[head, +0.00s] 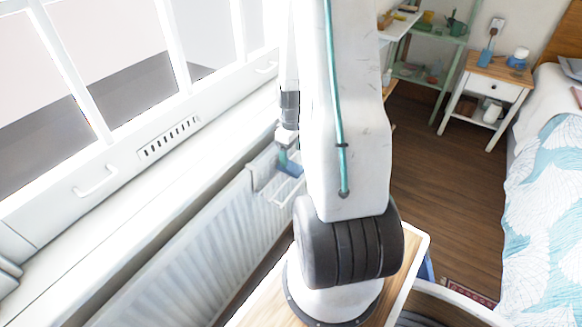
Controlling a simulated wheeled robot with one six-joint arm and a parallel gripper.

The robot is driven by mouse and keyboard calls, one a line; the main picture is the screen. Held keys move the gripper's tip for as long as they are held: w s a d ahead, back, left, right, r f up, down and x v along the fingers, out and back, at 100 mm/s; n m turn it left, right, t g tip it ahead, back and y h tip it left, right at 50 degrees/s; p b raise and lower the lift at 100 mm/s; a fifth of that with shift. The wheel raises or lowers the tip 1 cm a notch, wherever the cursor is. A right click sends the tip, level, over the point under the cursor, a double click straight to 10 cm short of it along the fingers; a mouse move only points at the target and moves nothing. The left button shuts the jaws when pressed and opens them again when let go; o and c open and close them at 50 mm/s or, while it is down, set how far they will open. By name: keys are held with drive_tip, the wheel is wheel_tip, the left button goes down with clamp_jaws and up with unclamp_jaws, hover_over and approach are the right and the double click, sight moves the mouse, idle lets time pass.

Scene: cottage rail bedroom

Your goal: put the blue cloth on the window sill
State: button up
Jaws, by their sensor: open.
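The blue cloth (291,166) shows as a small blue patch at the white rack on the radiator, partly hidden by my gripper and arm. My gripper (286,142) points down right above the cloth, close to it. It is open; I cannot tell whether its fingers touch the cloth or stand around it. The white window sill (150,190) runs diagonally under the window, from the lower left toward my gripper. The visible stretch of it is bare.
The white radiator (190,270) is below the sill, with the wire rack (277,188) on it. Window handles (97,182) stick out above the sill. A green shelf (420,72), a nightstand (492,88) and a bed (550,200) stand to the right, beyond open wooden floor (440,180).

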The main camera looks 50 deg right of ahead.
sight(293, 164)
drive_tip(key=f, duration=0.4)
drive_tip(key=shift+s+a, duration=0.15)
drive_tip(key=shift+s, duration=0.2)
drive_tip(key=shift+f, duration=0.5)
drive_tip(key=c, duration=1.1)
drive_tip(key=shift+r, duration=0.1)
drive_tip(key=shift+c, duration=0.2)
